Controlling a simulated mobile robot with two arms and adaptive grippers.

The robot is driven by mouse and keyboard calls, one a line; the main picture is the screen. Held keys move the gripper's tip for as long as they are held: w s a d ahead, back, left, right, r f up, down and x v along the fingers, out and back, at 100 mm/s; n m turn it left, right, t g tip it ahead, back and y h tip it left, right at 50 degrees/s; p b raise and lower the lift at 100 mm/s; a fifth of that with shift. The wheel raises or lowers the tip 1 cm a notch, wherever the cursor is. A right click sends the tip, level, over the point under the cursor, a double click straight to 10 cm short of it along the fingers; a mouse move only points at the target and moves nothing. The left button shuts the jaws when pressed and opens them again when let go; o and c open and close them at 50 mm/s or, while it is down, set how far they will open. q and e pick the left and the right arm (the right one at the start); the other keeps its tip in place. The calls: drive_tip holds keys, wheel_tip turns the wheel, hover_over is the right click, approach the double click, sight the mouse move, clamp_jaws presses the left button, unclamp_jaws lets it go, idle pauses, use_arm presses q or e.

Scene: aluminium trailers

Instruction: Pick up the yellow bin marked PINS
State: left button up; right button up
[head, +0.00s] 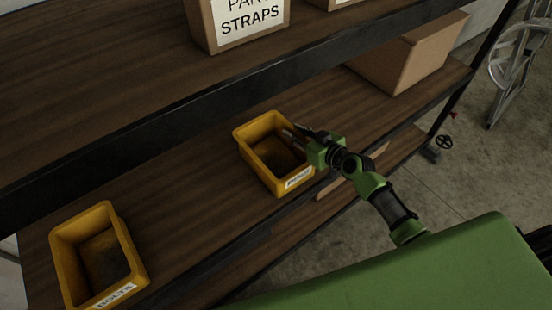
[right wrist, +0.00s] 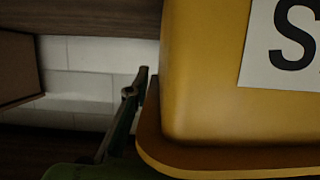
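The yellow bin (head: 266,126) with a white label (head: 299,178) stands on the lower wooden shelf, mid-picture in the head view. Its label is too small to read there. In the right wrist view a yellow bin (right wrist: 205,90) fills the right side very close up, with a label ending in "S" (right wrist: 290,45). My right gripper (head: 293,133) is at the bin's right side, its fingers apart and reaching over the rim. One finger (right wrist: 125,115) shows beside the rim in the right wrist view; the other is hidden there. My left gripper is not in view.
Another yellow bin (head: 62,245), marked BOLTS, stands to the left on the same shelf. A cardboard box (head: 410,60) stands further right. Bare shelf (head: 185,185) lies between the two bins.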

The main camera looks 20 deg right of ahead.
clamp_jaws()
drive_tip(key=shift+w+r, duration=0.1)
drive_tip(key=shift+r, duration=0.1)
